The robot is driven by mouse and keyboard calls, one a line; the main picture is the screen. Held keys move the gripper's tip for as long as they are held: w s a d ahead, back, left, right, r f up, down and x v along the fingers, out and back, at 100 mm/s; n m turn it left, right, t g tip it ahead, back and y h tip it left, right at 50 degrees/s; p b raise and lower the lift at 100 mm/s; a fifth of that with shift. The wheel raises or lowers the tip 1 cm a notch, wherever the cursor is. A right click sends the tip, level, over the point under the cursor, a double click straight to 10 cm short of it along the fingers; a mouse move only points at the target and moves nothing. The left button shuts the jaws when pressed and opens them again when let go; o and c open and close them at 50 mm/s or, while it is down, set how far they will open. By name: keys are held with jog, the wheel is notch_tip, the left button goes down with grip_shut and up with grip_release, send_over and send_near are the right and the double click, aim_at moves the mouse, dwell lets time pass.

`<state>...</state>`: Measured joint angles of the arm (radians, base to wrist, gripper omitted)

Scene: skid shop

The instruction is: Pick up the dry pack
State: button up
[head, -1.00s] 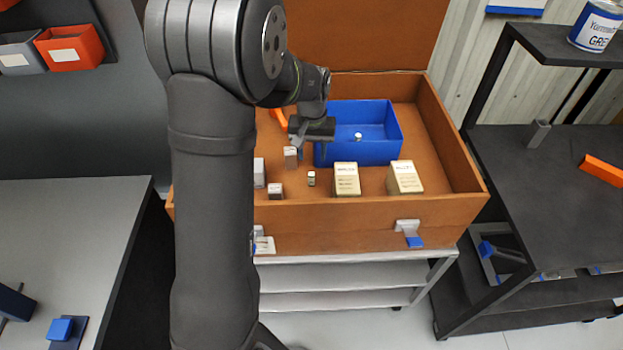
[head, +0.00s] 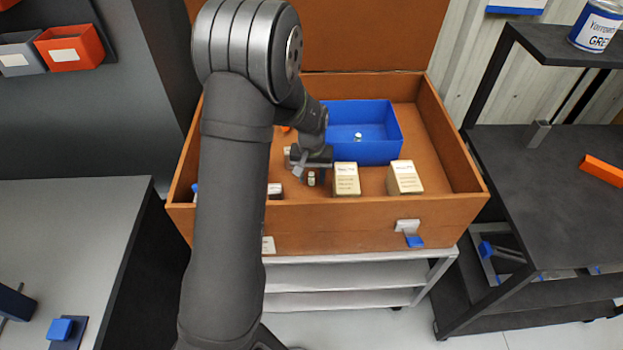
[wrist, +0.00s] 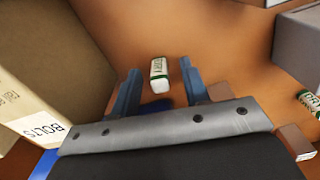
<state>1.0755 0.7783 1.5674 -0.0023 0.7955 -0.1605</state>
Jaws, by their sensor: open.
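A small white pack with green print, which looks like the dry pack (wrist: 159,75), lies on the brown floor of the wooden box in the wrist view. In the head view a small pale pack (head: 311,180) sits just under my gripper (head: 312,163). In the wrist view my gripper (wrist: 161,88) is open, with one finger on each side of the pack and nothing held. Whether either finger touches it cannot be told. A second white and green pack (wrist: 310,101) lies at the right edge of the wrist view.
A tan box marked BOLTS (wrist: 50,65) stands close to the left finger; it also shows in the head view (head: 345,180). Another tan box (head: 405,178) is further right. A blue bin (head: 380,151) holds a small white item. A grey block (wrist: 299,45) stands at upper right.

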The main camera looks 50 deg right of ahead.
grip_shut()
